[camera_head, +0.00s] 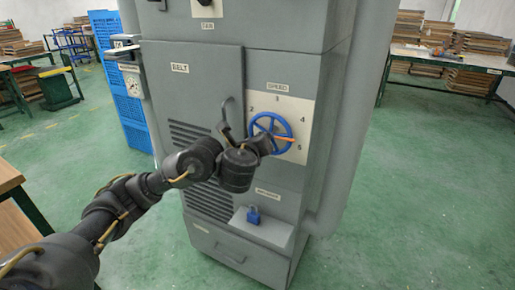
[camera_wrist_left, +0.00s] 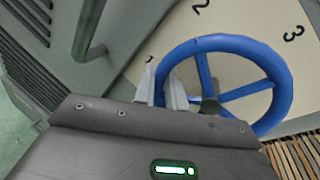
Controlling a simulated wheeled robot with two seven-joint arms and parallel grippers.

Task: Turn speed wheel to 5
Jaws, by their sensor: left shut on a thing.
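The speed wheel (camera_head: 271,131) is a blue spoked handwheel on a pale dial plate (camera_head: 303,106) marked SPEED on the grey cabinet. Its orange pointer (camera_head: 287,137) points right, between the 4 and the 5 and nearer the 5. My left gripper (camera_head: 263,143) is at the wheel's lower left side, partly covering it. In the left wrist view, the gripper's fingers (camera_wrist_left: 160,86) close on the wheel's rim, with the blue wheel (camera_wrist_left: 283,85) reaching to the right. The numbers 2 and 3 show beyond it. My right gripper is in neither view.
The cabinet's BELT door (camera_head: 196,85) has a grey handle (camera_head: 224,122) close to my left wrist. Blue crates (camera_head: 122,90) stand behind at left. Green floor is open at right.

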